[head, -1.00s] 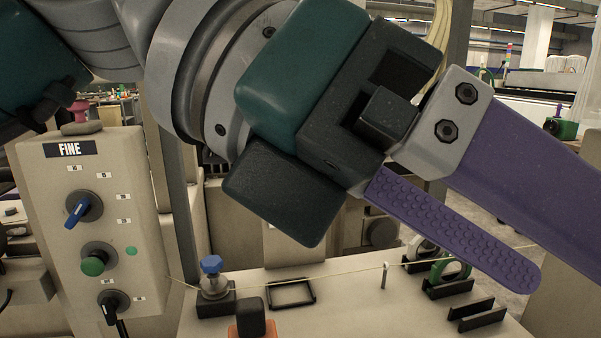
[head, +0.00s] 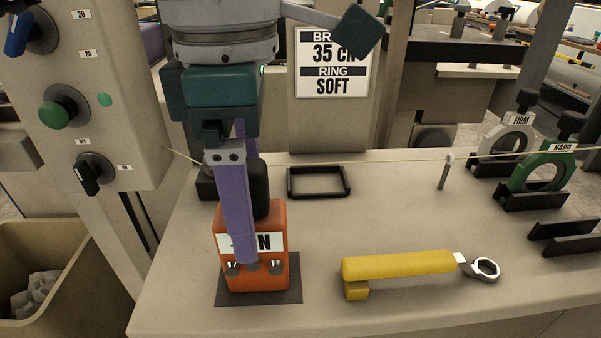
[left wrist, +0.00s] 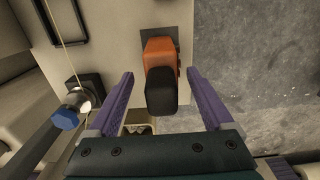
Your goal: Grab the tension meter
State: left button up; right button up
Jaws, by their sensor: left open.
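The tension meter is an orange block with a black upper part (head: 252,270), standing on a dark square pad (head: 290,293) at the front left of the pale table; its label is partly covered. My left gripper (head: 240,200) comes down over it from above, with its purple fingers spread open. One finger passes in front of the meter in the head view and the other is largely hidden behind. In the left wrist view the meter (left wrist: 160,60) lies between the open fingers, with a gap on both sides. My right gripper is not in view.
A yellow-handled ring wrench (head: 400,264) lies right of the meter. A black empty frame (head: 319,182) is behind it. A thread crosses the table past a thin post (head: 445,172). Ring holders (head: 540,172) stand at the right. A control box (head: 80,90) stands at the left.

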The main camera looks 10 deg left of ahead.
aim_at(269, 272)
pick_arm(q)
notch_tip(269, 272, down, 3)
jog(key=shift+s+f, duration=0.1)
jog(key=shift+f, duration=0.05)
jog(key=shift+c, duration=0.3)
grip_shut()
dwell(0.4)
jog(key=shift+d, duration=0.1)
